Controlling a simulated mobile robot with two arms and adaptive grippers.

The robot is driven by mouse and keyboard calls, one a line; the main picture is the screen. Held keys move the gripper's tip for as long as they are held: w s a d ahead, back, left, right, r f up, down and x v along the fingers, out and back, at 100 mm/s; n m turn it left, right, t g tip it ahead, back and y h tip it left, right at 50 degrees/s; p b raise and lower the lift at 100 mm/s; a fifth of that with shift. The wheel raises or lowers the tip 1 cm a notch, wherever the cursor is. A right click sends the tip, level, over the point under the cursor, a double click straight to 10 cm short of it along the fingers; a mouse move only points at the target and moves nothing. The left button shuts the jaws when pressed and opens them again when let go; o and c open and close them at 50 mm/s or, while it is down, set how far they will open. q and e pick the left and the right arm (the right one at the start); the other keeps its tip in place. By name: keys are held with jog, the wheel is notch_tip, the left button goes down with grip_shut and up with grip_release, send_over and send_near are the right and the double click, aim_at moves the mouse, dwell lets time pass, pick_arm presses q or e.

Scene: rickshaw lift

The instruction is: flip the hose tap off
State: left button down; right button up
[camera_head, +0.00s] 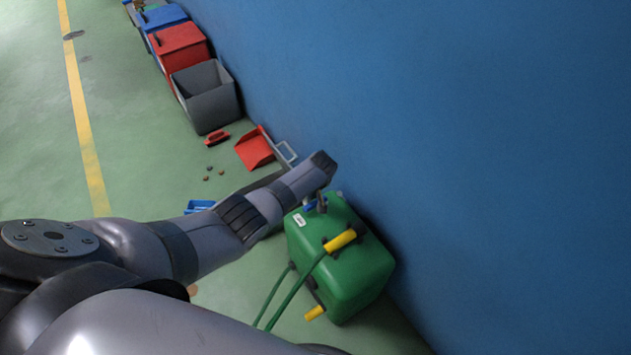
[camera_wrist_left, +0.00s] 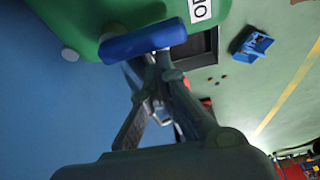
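The hose reel (camera_head: 345,265) is a green box on the floor against the blue wall, with yellow handles and a green hose. Its tap is a blue lever (camera_head: 310,206) at the top; in the left wrist view the blue lever (camera_wrist_left: 143,41) lies across the green body beside a white label. My left gripper (camera_head: 321,201) is at the tap, partly hidden by my wrist. In the left wrist view its fingers (camera_wrist_left: 160,68) converge, tips close together at the lever's near edge. I cannot tell whether they touch it. My right gripper is not in view.
A red dustpan (camera_head: 255,148), a red brush (camera_head: 217,138) and a small blue object (camera_head: 200,206) lie on the green floor. A grey bin (camera_head: 207,100) and a red bin (camera_head: 180,45) stand along the wall. Open floor lies to the left.

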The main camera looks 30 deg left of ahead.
pick_arm(q)
jog(key=v, duration=1.1)
dwell(0.4)
jog(key=s+d+f+m+h, duration=0.1)
jog(key=s+d+f+m, duration=0.15)
jog(key=s, duration=0.55)
jog(key=s+d+r+m+h, duration=0.1)
jog(key=s+r+m, duration=0.25)
jog(key=s, duration=0.45)
jog(key=s+d+r+m+t+h, duration=0.1)
jog(key=s+r+m, duration=0.25)
jog(key=s, duration=0.35)
jog(key=s+d+r+m, duration=0.1)
jog(key=s+r+m, duration=0.25)
jog(key=s, duration=0.45)
notch_tip(320, 180, down, 28)
jog(key=s+g, duration=0.1)
jog(key=s, duration=0.1)
jog(key=s+a+g+p, duration=0.1)
jog(key=s+a+p, duration=0.1)
jog(key=s+p, duration=1.3)
jog(key=shift+s+a+r, duration=0.2)
jog(key=shift+s+r, duration=0.15)
jog(key=shift+r, duration=0.05)
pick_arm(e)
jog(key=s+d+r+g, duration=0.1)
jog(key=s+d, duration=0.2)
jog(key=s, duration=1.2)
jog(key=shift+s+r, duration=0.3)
